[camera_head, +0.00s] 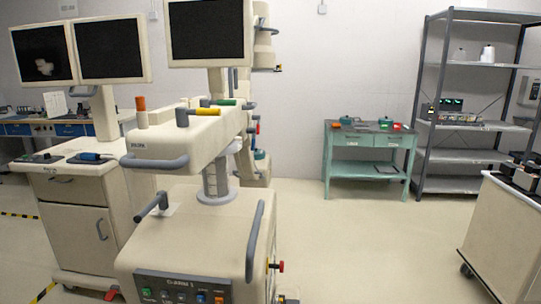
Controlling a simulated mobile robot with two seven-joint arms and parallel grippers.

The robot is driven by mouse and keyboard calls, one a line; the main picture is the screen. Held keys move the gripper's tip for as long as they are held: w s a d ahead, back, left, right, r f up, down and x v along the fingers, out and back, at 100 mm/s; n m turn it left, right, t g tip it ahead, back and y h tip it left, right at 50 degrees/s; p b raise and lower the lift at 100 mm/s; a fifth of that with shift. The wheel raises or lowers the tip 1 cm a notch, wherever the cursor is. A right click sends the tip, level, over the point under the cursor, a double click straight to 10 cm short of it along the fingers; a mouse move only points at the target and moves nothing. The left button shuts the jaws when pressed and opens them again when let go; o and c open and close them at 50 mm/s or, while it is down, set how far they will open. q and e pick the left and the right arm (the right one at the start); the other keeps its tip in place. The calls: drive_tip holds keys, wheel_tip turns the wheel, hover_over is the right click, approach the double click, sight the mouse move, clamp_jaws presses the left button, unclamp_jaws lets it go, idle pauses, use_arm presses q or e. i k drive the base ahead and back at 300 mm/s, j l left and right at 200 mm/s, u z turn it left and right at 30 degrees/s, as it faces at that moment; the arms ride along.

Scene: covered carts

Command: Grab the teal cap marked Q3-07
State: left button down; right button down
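I cannot make out any cap marked Q3-07; no such lettering is readable from here. Small teal items, one at the left (347,120) and one at the right (385,122), sit on top of a teal workbench (369,141) at the back wall. They are too small to tell whether either is a cap. Neither of my grippers is in view.
A cream console cart (200,238) with handles and a monitor (209,33) stands close in front. A two-monitor cart (75,205) is at left. Grey shelving (466,157) stands back right, a cream cart (512,235) front right. Open floor (370,245) lies between.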

sight(259, 154)
drive_tip(key=i+j+u, duration=0.2)
drive_tip(key=j+u, duration=0.2)
drive_tip(key=i+j+u, duration=0.25)
drive_tip(key=j+u, duration=0.2)
drive_tip(key=i+j+u, duration=0.6)
drive_tip(key=u, duration=0.25)
drive_tip(key=i+u, duration=0.4)
drive_tip(key=i+j, duration=0.1)
drive_tip(key=i, duration=0.55)
drive_tip(key=i+j, duration=0.1)
drive_tip(key=i, duration=0.55)
drive_tip(key=i+j+z, duration=0.1)
drive_tip(key=i+z, duration=0.25)
drive_tip(key=i, duration=1.75)
drive_tip(key=i+j+z, duration=0.15)
drive_tip(key=i, duration=0.7)
drive_tip(key=i+j, duration=0.1)
drive_tip(key=i, duration=0.75)
